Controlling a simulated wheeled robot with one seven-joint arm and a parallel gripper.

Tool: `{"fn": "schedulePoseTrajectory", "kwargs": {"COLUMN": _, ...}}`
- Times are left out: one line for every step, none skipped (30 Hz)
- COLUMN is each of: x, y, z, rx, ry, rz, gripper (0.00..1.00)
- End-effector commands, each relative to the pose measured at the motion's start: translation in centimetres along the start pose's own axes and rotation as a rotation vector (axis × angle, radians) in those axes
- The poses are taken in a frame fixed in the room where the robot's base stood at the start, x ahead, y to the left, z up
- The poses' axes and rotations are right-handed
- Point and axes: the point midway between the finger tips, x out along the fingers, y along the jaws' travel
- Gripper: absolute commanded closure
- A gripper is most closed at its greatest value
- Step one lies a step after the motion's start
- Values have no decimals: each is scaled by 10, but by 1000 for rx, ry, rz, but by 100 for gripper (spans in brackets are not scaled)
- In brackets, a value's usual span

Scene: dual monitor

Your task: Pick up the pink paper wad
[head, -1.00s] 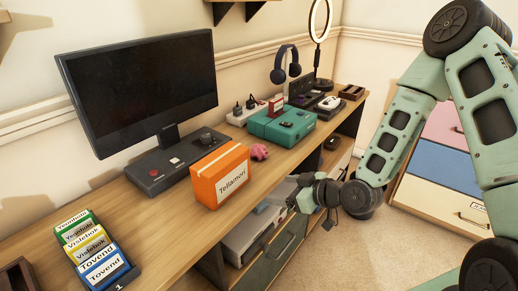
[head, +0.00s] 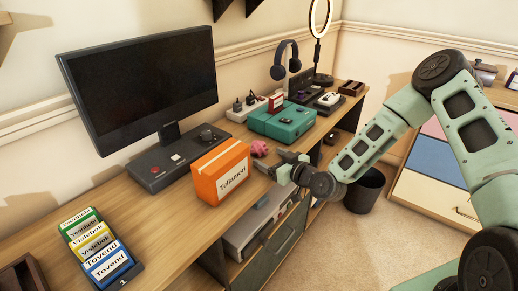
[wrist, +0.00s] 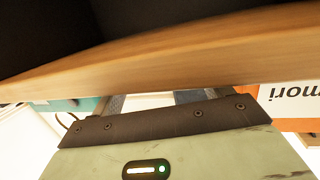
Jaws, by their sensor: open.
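The pink paper wad (head: 259,148) is a small crumpled lump on the desk, between the orange box and the teal case in the head view. My gripper (head: 272,160) is open, over the desk's front edge, just in front of and slightly right of the wad, and apart from it. In the wrist view the two fingers (wrist: 152,102) are partly seen beyond the gripper body, with the wooden desk edge across the picture. I cannot make out the wad in the wrist view.
The orange box (head: 220,173) stands left of my gripper and the teal case (head: 283,122) is behind it. The monitor (head: 140,85) stands behind on a dark base. The desk's front edge (wrist: 160,50) is close to my gripper. A dark bin (head: 365,190) stands on the floor.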

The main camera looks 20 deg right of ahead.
Motion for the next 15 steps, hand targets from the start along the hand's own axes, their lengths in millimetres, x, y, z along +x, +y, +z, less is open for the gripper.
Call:
{"fn": "schedulePoseTrajectory", "kwargs": {"x": 5, "y": 0, "z": 0, "rx": 0, "ry": 1, "rz": 0, "gripper": 22}}
{"fn": "schedulePoseTrajectory", "kwargs": {"x": 6, "y": 0, "z": 0, "rx": 0, "ry": 0, "rz": 1, "gripper": 22}}
{"fn": "schedulePoseTrajectory", "kwargs": {"x": 8, "y": 0, "z": 0, "rx": 0, "ry": 0, "rz": 1, "gripper": 22}}
{"fn": "schedulePoseTrajectory", "kwargs": {"x": 10, "y": 0, "z": -1, "rx": 0, "ry": 0, "rz": 1, "gripper": 22}}
{"fn": "schedulePoseTrajectory", "kwargs": {"x": 11, "y": 0, "z": -1, "rx": 0, "ry": 0, "rz": 0, "gripper": 22}}
{"fn": "schedulePoseTrajectory", "kwargs": {"x": 14, "y": 0, "z": -2, "rx": 0, "ry": 0, "rz": 0, "gripper": 22}}
{"fn": "schedulePoseTrajectory", "kwargs": {"x": 18, "y": 0, "z": -4, "rx": 0, "ry": 1, "rz": 1, "gripper": 22}}
{"fn": "schedulePoseTrajectory", "kwargs": {"x": 22, "y": 0, "z": -6, "rx": 0, "ry": 2, "rz": 1, "gripper": 22}}
{"fn": "schedulePoseTrajectory", "kwargs": {"x": 28, "y": 0, "z": -8, "rx": 0, "ry": 1, "rz": 0, "gripper": 22}}
{"fn": "schedulePoseTrajectory", "kwargs": {"x": 32, "y": 0, "z": -9, "rx": 0, "ry": 2, "rz": 2, "gripper": 22}}
{"fn": "schedulePoseTrajectory", "kwargs": {"x": 37, "y": 0, "z": -11, "rx": 1, "ry": 1, "rz": 1, "gripper": 22}}
{"fn": "schedulePoseTrajectory", "kwargs": {"x": 43, "y": 0, "z": -12, "rx": 1, "ry": 1, "rz": 1, "gripper": 22}}
{"fn": "schedulePoseTrajectory", "kwargs": {"x": 47, "y": -1, "z": -11, "rx": 1, "ry": 1, "rz": 1, "gripper": 22}}
{"fn": "schedulePoseTrajectory", "kwargs": {"x": 51, "y": -1, "z": -10, "rx": 1, "ry": 0, "rz": 0, "gripper": 22}}
{"fn": "schedulePoseTrajectory", "kwargs": {"x": 54, "y": -1, "z": -10, "rx": 1, "ry": 0, "rz": 0, "gripper": 22}}
